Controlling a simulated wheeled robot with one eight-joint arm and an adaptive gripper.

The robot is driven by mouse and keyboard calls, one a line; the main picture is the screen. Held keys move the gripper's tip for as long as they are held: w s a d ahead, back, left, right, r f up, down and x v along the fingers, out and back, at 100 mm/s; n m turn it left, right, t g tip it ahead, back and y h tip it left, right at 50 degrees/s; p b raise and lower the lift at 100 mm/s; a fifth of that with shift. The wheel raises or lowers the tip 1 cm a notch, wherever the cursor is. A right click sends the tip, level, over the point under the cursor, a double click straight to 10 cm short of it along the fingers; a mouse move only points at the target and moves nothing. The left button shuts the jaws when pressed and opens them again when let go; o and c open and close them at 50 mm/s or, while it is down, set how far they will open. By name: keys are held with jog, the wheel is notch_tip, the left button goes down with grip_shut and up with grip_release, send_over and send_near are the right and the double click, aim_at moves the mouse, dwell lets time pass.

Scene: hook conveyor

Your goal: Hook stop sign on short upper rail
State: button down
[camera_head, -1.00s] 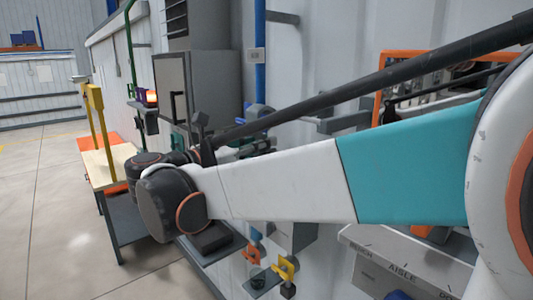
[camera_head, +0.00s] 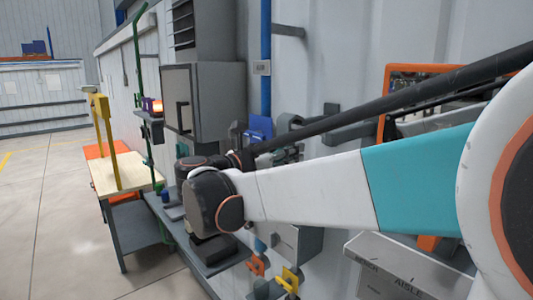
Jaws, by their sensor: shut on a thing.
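I cannot make out the stop sign in this view. My gripper is not in view; only my white, teal and dark arm links show, crossing from the right to the middle. I cannot pick out a short upper rail for certain. Grey bracket-like parts (camera_head: 345,128) stick out from the wall, partly behind my arm. The arm also hides part of the wall and the shelf below it.
A wooden-topped table (camera_head: 128,178) with a yellow frame (camera_head: 103,140) stands left. A grey cabinet (camera_head: 205,95), green pole (camera_head: 142,90) and blue pipe (camera_head: 266,90) are along the wall. Floor at left is clear.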

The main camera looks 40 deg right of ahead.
jog(key=d+f+b, duration=0.2)
jog(key=d+f, duration=0.1)
jog(key=d, duration=0.4)
jog(key=shift+w+d+f, duration=0.2)
jog(key=shift+w+d, duration=0.05)
jog(key=shift+d, duration=0.15)
dwell(0.6)
dwell(0.4)
jog(key=c, duration=1.4)
grip_release()
jog(key=shift+c, duration=0.2)
jog(key=shift+a, duration=0.1)
